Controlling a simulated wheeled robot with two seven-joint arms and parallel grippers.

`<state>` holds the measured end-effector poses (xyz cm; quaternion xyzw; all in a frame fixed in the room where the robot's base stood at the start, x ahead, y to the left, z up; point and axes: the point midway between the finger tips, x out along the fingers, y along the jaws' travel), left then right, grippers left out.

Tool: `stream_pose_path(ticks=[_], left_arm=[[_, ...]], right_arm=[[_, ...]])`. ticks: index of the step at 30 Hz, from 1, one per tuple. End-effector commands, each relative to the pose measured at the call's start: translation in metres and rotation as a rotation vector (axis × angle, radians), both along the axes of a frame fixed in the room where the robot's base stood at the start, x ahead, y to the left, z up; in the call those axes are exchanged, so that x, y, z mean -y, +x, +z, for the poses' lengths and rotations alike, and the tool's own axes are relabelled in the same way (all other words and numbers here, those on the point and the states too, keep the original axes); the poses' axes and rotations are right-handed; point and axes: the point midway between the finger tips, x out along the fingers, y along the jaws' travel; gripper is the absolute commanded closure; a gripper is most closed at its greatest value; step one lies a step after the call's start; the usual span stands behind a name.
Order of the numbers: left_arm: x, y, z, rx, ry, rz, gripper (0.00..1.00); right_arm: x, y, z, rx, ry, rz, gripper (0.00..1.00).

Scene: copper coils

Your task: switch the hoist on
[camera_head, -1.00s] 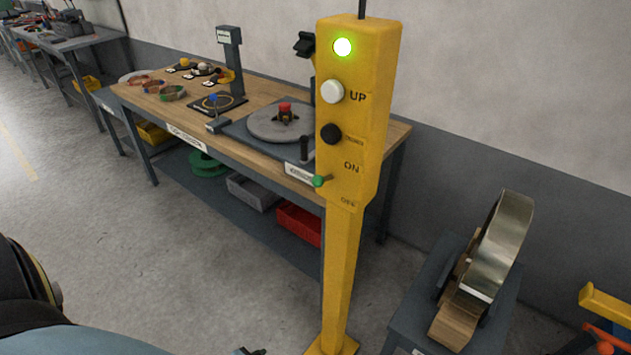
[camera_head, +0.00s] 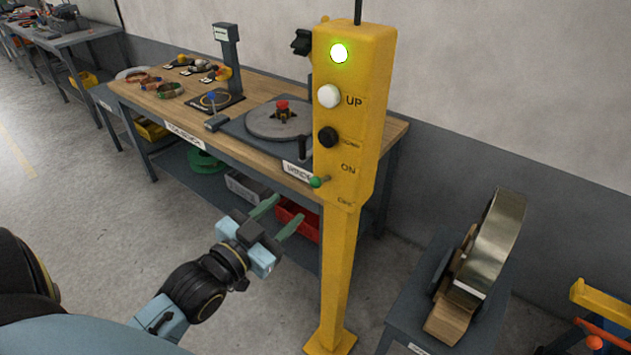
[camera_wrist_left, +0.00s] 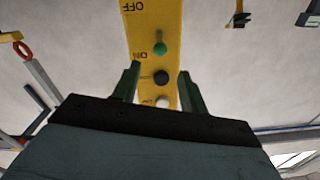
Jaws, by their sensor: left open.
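The yellow hoist control box (camera_head: 365,115) stands on a yellow post, with a lit green lamp (camera_head: 340,53) at its top. A small green-tipped lever (camera_head: 316,181) sticks out near the ON and OFF labels. In the left wrist view, upside down, the lever's green knob (camera_wrist_left: 160,48) appears beside ON; I cannot tell its setting for sure. My left gripper (camera_head: 290,208) is open and empty, lower left of the box and apart from the lever. Its fingers (camera_wrist_left: 158,72) point toward the box in the left wrist view. My right gripper is not in view.
A white UP button (camera_head: 329,96) and a black button (camera_head: 327,137) sit above the lever. A wooden-topped workbench (camera_head: 250,88) stands behind, with a red bin (camera_head: 297,219) below. A metal coil (camera_head: 497,240) on a grey stand is at the right. The floor at left is clear.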

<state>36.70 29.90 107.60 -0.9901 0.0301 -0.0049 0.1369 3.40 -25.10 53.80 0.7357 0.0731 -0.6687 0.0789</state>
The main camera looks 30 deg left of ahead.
Motion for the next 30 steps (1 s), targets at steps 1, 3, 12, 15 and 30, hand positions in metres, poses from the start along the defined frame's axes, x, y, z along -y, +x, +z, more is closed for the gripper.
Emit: stream_pose_path(ticks=[1, 3, 12, 15, 30], left_arm=[[0.001, 0.01, 0.001, 0.003, 0.0, -0.001, 0.57], [0.002, 0.022, 0.002, 0.004, 0.0, -0.001, 0.57], [0.005, 0.075, 0.001, 0.002, -0.001, -0.001, 0.57], [0.006, 0.089, 0.001, 0.001, 0.0, 0.0, 0.57], [0.007, 0.109, -0.001, -0.001, -0.001, -0.001, 0.57]], right_arm=[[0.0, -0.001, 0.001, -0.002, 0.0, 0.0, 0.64], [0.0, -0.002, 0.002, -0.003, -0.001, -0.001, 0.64], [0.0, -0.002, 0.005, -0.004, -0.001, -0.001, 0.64], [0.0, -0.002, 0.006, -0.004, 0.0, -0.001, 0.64], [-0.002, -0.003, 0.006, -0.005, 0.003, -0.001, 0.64]])
